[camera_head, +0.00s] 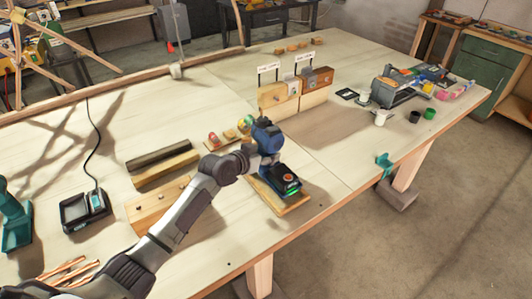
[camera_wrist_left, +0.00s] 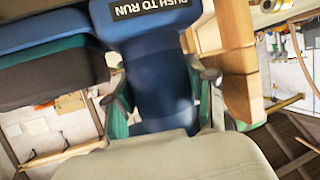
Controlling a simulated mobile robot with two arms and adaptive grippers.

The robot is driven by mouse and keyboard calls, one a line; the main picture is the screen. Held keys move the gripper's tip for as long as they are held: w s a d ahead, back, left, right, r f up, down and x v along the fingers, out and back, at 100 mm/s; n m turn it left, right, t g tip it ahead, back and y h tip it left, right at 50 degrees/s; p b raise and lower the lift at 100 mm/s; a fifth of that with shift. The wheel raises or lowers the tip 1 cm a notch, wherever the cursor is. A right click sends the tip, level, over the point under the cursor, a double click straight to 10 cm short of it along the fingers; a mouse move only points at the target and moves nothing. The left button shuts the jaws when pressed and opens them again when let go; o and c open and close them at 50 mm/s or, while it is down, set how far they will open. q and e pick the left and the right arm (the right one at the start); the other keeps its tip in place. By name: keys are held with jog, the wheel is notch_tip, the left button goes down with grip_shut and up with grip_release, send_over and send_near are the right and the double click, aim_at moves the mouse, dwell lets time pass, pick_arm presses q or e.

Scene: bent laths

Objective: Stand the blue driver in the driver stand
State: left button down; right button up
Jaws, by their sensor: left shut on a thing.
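The blue driver (camera_head: 266,135) is at the middle of the head view, head up, with a dark battery base (camera_head: 284,179) showing a green light. My left gripper (camera_head: 256,155) is shut on its handle; the left wrist view shows the two fingers (camera_wrist_left: 163,98) on either side of the blue handle. The driver's blue body (camera_wrist_left: 150,25) there bears a "PUSH TO RUN" label. A wooden base (camera_head: 292,205), perhaps the driver stand, lies directly under the battery. I cannot tell whether they touch. My right gripper is not in view.
A wooden block with holes (camera_head: 145,210) and dark laths (camera_head: 160,158) lie left of the driver. A corded charger (camera_head: 84,210) and teal tool (camera_head: 14,225) are farther left. Signed wooden blocks (camera_head: 272,99) stand behind. The table (camera_head: 340,165) right of the driver is mostly clear.

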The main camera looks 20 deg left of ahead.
pick_arm(q)
jog(key=shift+w+f+b, duration=0.1)
jog(key=shift+f+b, duration=0.6)
jog(key=shift+f, duration=0.1)
jog(key=shift+f+b, duration=0.65)
jog(key=shift+f, duration=0.2)
dwell(1.4)
